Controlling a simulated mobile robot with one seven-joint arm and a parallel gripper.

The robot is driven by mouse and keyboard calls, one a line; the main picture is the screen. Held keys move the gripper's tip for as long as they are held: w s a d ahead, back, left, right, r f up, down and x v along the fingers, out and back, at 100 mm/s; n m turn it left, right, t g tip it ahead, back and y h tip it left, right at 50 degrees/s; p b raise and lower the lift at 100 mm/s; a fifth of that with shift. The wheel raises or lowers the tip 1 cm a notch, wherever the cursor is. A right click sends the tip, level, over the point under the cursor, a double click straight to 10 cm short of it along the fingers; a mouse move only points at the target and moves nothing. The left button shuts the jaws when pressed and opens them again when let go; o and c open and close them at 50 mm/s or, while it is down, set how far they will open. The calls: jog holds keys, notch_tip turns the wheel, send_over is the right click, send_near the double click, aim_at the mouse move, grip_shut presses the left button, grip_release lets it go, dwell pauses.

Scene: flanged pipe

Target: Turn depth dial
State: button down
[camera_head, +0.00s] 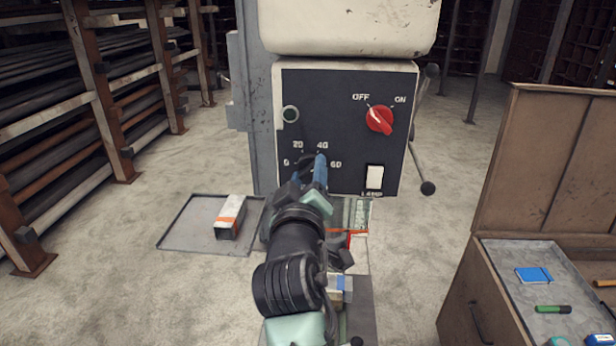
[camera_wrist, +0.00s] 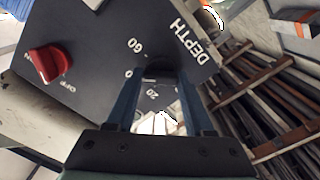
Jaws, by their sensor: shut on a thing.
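The depth dial is a dark knob (camera_wrist: 158,73) on the machine's dark control panel (camera_head: 335,100). In the wrist view it sits between my two blue fingers, close to the "60" and "20" marks and the word "DEPTH". In the head view its scale of 0, 20, 40 and 60 shows, but my gripper (camera_head: 311,168) covers most of the knob. My gripper (camera_wrist: 160,80) is at the panel and shut on the dial. The dial's pointer is hidden, so I cannot tell its setting.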

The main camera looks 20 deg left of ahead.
jog(key=shift+n, duration=1.6)
jog(key=shift+c, duration=1.4)
grip_release()
jog(key=shift+b, duration=0.3)
jog(key=b+v, duration=0.4)
jog(key=v, duration=0.9)
